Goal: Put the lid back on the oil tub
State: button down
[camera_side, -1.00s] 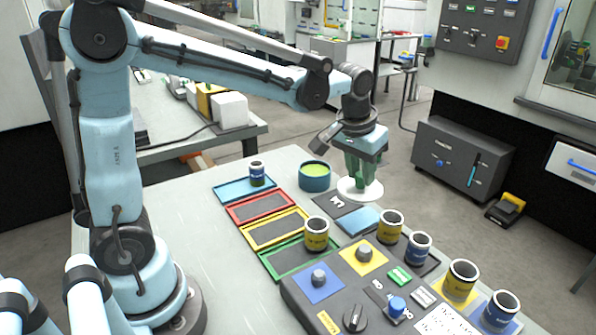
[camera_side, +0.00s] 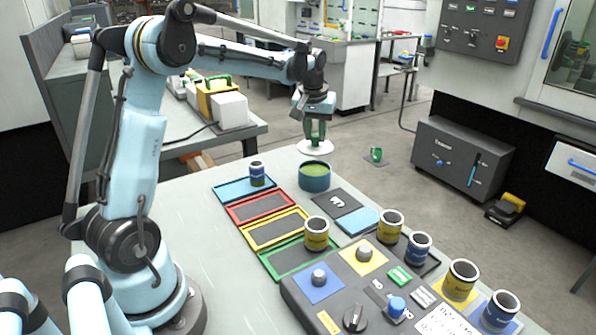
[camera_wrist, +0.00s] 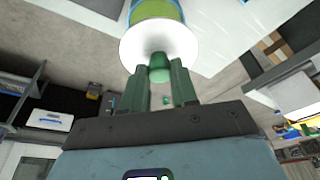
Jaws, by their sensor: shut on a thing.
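The oil tub (camera_side: 314,183) is a round teal tub, open at the top with green oil showing, at the far edge of the grey table. The lid (camera_side: 315,149) is a white disc with a green knob. My gripper (camera_side: 315,136) points down and is shut on the lid's knob, holding the lid up in the air. In the side view the lid appears just above the tub, with a gap between. In the wrist view the lid (camera_wrist: 150,42) spreads beyond my fingers (camera_wrist: 160,80), and part of the tub (camera_wrist: 157,10) shows past its edge.
A blue tin (camera_side: 257,174) stands on the blue tray left of the tub. A yellow tin (camera_side: 316,234) and several more tins stand nearer, around a control box (camera_side: 335,300). A small green object (camera_side: 376,154) lies on the floor beyond the table.

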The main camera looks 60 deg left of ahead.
aim_at(314, 143)
jog(key=shift+f, duration=2.7)
jog(key=shift+f, duration=0.2)
jog(key=shift+c, duration=2.4)
grip_release()
jog(key=shift+r, duration=0.15)
jog(key=shift+r, duration=4.4)
jog(key=shift+d, duration=0.1)
